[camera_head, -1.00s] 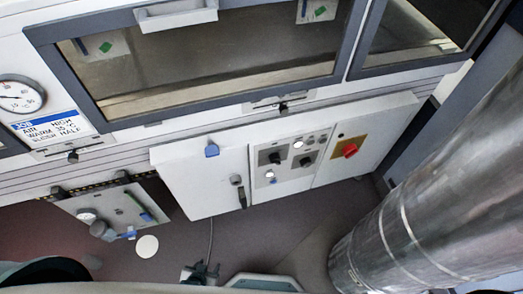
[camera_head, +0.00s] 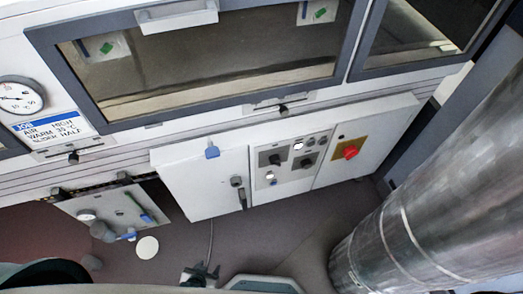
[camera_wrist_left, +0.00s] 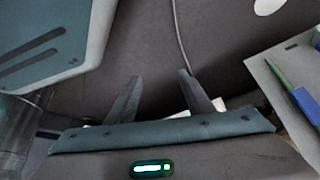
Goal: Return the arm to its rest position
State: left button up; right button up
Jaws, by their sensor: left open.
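My left gripper (camera_head: 202,272) shows at the bottom edge of the head view, low over the dark floor and in front of the white cabinet. In the left wrist view its two grey fingers (camera_wrist_left: 160,92) stand apart with nothing between them, so it is open and empty. Most of the left arm is out of view. My right gripper is not seen in either view.
The white control cabinet (camera_head: 191,179) with a red knob (camera_head: 350,153) stands beneath the tunnel window (camera_head: 225,60). A metal cylinder (camera_head: 420,215) fills the right. A grey panel with a blue-green part (camera_head: 103,204) sits lower left. Floor (camera_head: 300,220) beside the cabinet is bare.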

pick_arm(q)
jog(key=s+d+f+g, duration=0.1)
jog(key=s+f+g, duration=0.1)
jog(key=s, duration=0.8)
jog(key=shift+s+d+f+m, duration=0.2)
jog(key=shift+d+f+m, duration=0.1)
jog(key=shift+m, duration=0.1)
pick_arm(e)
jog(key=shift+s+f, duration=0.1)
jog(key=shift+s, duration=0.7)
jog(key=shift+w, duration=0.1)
